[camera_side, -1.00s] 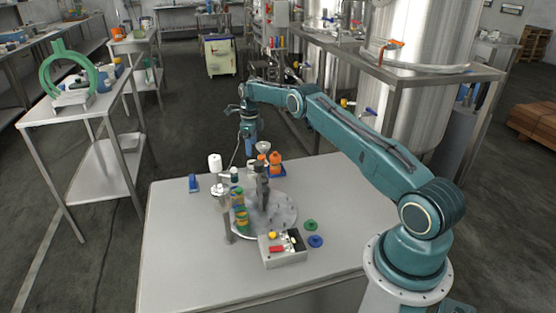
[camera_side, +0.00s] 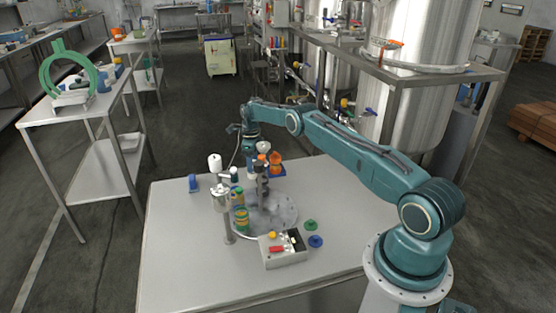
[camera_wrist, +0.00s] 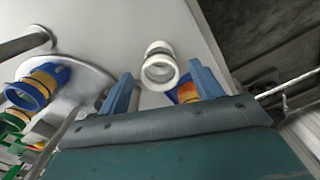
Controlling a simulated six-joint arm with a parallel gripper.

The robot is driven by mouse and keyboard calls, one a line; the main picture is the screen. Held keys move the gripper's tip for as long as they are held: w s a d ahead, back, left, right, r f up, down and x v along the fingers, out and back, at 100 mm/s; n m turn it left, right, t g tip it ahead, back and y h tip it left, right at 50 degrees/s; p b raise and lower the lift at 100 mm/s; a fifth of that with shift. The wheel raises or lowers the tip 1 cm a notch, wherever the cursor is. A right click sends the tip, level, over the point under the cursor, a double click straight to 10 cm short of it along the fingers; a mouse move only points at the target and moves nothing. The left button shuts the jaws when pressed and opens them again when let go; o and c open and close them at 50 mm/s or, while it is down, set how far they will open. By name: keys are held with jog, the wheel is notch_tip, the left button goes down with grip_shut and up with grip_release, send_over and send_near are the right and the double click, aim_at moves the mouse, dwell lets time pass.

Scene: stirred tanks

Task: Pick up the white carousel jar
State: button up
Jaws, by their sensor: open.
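In the wrist view the white jar (camera_wrist: 159,67) shows as a white body with rings, just beyond and between the tips of my gripper (camera_wrist: 160,88). The two blue fingers stand wide apart with nothing between them. The jar looks apart from both fingers. In the side view my gripper (camera_side: 251,160) hangs low over the back of the table, behind the round carousel plate (camera_side: 285,211).
An orange jar (camera_side: 275,160) with a blue base stands close by; it is partly behind the right finger in the wrist view. Green and yellow jars (camera_side: 241,219) stand at the carousel's left. A grey box (camera_side: 284,254) sits in front.

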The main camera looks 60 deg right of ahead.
jog(key=shift+f, duration=0.9)
jog(key=c, duration=1.1)
